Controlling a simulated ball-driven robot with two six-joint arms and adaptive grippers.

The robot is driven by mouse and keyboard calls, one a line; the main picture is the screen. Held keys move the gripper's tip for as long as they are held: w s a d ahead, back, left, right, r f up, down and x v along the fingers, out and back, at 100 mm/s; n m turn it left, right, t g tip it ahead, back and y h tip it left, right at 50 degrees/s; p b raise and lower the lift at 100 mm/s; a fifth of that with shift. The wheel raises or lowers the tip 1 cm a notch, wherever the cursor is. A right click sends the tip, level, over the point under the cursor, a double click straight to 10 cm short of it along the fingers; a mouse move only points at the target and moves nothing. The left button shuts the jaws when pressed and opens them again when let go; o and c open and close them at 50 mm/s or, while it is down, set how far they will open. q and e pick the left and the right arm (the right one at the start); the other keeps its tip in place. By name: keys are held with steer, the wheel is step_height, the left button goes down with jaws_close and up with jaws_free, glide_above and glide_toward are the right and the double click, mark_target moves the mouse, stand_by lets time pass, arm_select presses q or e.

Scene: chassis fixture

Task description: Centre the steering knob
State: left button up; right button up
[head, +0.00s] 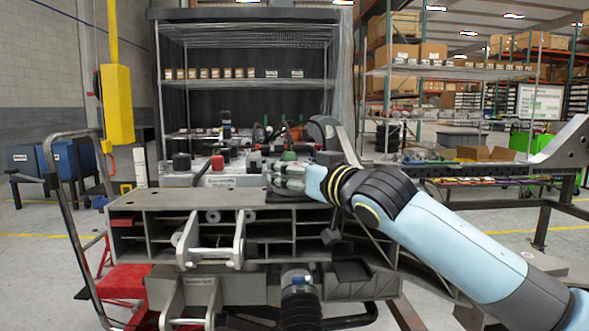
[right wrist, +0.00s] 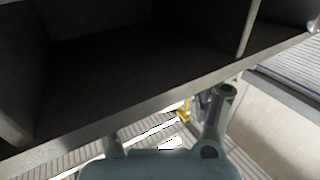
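I cannot single out the steering knob for sure. A green knob-like part (head: 288,155) stands on the fixture behind my right gripper, among red and black knobs. My right gripper (head: 284,178) is over the top of the grey chassis (head: 175,195), just in front of the green part. I cannot tell whether it touches anything. In the right wrist view its two fingers (right wrist: 168,125) stand wide apart, with nothing seen between them.
A red knob (head: 217,163) and a black-topped block (head: 181,162) sit left on the fixture. A pale bracket (head: 238,245) stands out from the chassis front. A metal rail (head: 70,225) is at the left. In the right wrist view, a dark compartment (right wrist: 140,60) fills the top.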

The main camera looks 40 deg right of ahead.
steer(key=shift+o, duration=0.4)
steer(key=s, duration=1.2)
steer(key=shift+a, duration=0.15)
